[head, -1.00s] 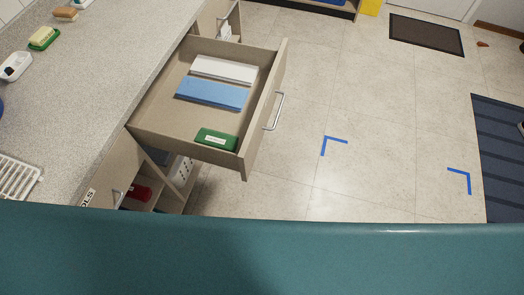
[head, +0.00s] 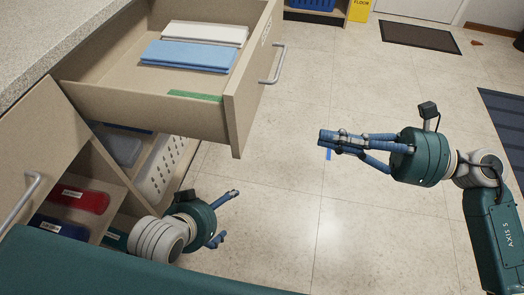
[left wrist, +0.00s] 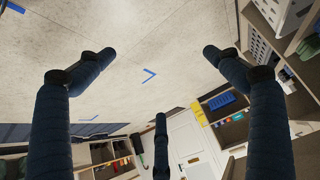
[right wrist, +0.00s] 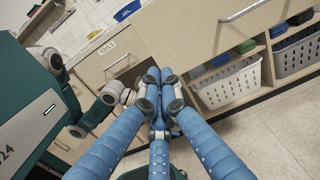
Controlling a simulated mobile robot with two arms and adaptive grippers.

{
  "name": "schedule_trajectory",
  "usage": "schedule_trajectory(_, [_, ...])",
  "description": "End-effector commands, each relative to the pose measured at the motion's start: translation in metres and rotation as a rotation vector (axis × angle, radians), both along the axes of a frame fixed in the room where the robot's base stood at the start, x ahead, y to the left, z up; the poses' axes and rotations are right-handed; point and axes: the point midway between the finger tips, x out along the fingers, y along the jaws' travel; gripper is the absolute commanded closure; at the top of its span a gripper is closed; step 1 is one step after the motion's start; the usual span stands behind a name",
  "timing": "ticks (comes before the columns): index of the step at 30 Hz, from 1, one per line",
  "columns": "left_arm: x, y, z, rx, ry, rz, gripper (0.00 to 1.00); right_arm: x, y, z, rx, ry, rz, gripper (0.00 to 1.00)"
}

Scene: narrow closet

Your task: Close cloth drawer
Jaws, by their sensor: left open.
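The beige cloth drawer (head: 252,85) stands pulled out from the counter in the head view, with a silver bar handle (head: 276,62) on its front. Inside lie a white folded cloth (head: 205,34), a blue folded cloth (head: 188,55) and a green item (head: 195,95), partly hidden. My left gripper (head: 228,217) is open and empty, low beside the cabinet and below the drawer. My right gripper (head: 322,138) is out over the floor, right of the drawer front and apart from it. Its fingers are together and empty in the right wrist view (right wrist: 160,78), pointing toward the drawer front (right wrist: 195,30).
A cabinet door with a handle (head: 30,190) is at the left. The tiled floor (head: 270,215) right of the drawer is clear. Dark mats (head: 420,37) lie further off.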

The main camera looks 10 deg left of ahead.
Motion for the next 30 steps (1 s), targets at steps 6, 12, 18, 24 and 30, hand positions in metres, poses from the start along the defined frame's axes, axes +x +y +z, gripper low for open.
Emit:
schedule_trajectory(6, [-0.004,0.001,0.005,0.002,0.004,0.001,0.10,-0.007,0.016,-0.002,-0.028,-0.046,0.024,1.00])
schedule_trajectory(12, [-0.012,0.004,0.001,0.009,0.039,0.004,0.10,-0.007,0.056,0.000,-0.023,-0.044,0.025,1.00])
schedule_trajectory(18, [-0.020,0.007,-0.003,0.016,0.075,0.007,0.10,-0.004,0.098,-0.001,-0.022,-0.042,0.023,1.00])
schedule_trajectory(24, [-0.024,0.008,-0.005,0.020,0.091,0.008,0.10,-0.003,0.129,-0.002,-0.022,-0.039,0.021,1.00])
schedule_trajectory(30, [-0.024,0.008,-0.005,0.020,0.091,0.008,0.10,-0.002,0.141,-0.003,-0.024,-0.037,0.020,1.00])
